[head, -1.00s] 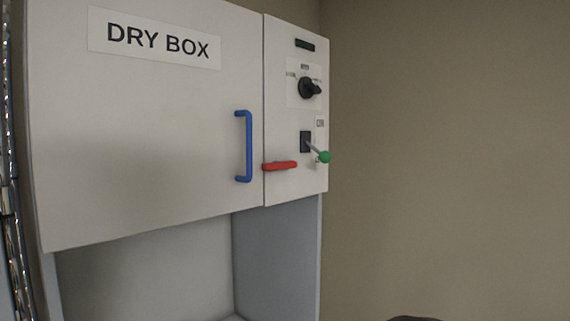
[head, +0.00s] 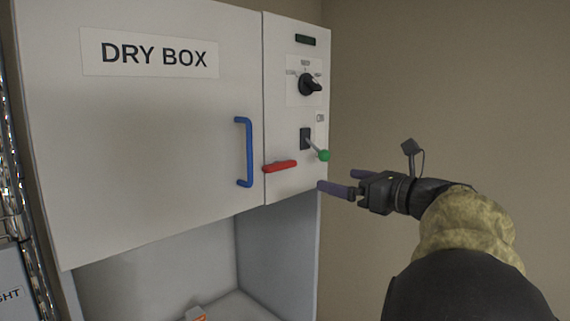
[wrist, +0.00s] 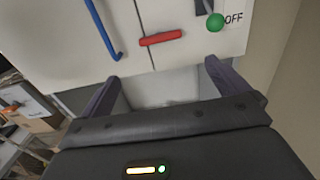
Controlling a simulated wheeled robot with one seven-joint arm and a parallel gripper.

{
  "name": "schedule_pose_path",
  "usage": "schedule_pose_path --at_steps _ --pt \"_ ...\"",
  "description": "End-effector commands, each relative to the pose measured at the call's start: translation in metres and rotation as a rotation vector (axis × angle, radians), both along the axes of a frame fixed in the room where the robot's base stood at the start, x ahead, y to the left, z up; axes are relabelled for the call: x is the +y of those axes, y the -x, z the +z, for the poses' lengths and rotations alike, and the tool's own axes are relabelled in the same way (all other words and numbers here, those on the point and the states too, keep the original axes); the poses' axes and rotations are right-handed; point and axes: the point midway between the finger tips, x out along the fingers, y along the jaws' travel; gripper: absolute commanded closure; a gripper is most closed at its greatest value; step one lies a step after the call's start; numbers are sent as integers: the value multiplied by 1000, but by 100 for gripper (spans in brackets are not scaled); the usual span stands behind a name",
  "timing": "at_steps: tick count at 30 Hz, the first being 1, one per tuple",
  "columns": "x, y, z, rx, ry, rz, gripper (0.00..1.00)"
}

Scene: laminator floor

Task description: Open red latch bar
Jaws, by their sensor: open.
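The red latch bar (head: 280,166) lies roughly level across the seam between the dry box door (head: 150,150) and the control panel (head: 287,185). It also shows in the wrist view (wrist: 161,38), ahead of my fingertips. The blue door handle (head: 246,152) is upright, just left of the bar. My gripper (head: 338,182) is open and empty, right of the bar and apart from it in the head view. In the wrist view its two purple fingers (wrist: 160,82) are spread, with the lower edge of the cabinet between and beyond them.
A green-knobbed lever (head: 323,155) juts out above and right of the bar, close to my gripper. A black rotary knob (head: 310,85) sits higher on the panel. An open bay (head: 180,262) is under the door. A wire rack (head: 22,215) stands at the left.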

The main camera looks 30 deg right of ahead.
Motion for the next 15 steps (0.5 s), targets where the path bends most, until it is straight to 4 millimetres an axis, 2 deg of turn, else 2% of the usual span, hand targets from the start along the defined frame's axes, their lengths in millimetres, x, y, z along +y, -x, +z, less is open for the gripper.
schedule_pose_path --at_steps 10,15 --pt "1 -2 -1 1 -1 2 0" --pt "7 -16 0 2 -2 5 0"
